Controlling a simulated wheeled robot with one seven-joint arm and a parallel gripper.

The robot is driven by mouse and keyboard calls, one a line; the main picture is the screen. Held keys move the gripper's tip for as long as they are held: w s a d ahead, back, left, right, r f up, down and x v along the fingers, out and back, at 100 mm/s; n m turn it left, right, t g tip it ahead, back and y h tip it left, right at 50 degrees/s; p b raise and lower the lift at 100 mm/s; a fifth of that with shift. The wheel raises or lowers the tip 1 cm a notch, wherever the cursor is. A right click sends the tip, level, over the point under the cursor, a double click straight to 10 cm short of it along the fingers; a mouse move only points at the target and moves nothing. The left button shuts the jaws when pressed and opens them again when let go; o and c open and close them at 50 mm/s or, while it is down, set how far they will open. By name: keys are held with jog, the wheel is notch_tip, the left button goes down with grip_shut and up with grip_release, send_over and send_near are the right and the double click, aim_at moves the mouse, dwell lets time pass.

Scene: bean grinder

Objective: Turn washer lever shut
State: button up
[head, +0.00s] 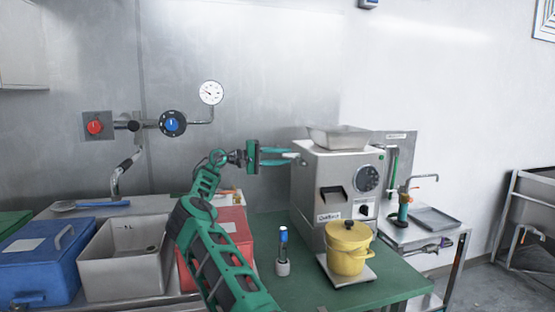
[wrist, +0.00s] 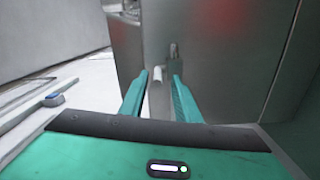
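My gripper (head: 284,156) is at the left side of the steel grinder (head: 330,205), pointing right at it. Its teal fingers are apart in both views. A short lever with a pale end (head: 291,155) sticks out of the grinder's side by the fingertips. In the wrist view my gripper (wrist: 159,76) has this lever (wrist: 157,76) showing between its fingertips. I cannot tell whether either finger touches it. The frames do not show clearly whether this is the washer lever. Its mount is partly hidden.
A yellow pot (head: 349,255) stands before the grinder on the green table (head: 312,290). A small blue-topped cylinder (head: 283,252) stands left of it. A blue box (head: 40,262), a grey bin (head: 120,275) and a red box (head: 236,232) are at left. Wall valves (head: 171,124) are behind.

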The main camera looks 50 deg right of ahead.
jog(key=shift+r, duration=0.6)
jog(key=w+a+r, duration=0.2)
jog(key=a+r, duration=0.7)
jog(key=a, duration=0.2)
jog(key=shift+a+r, duration=0.25)
jog(key=shift+r, duration=0.1)
jog(key=shift+c, duration=0.6)
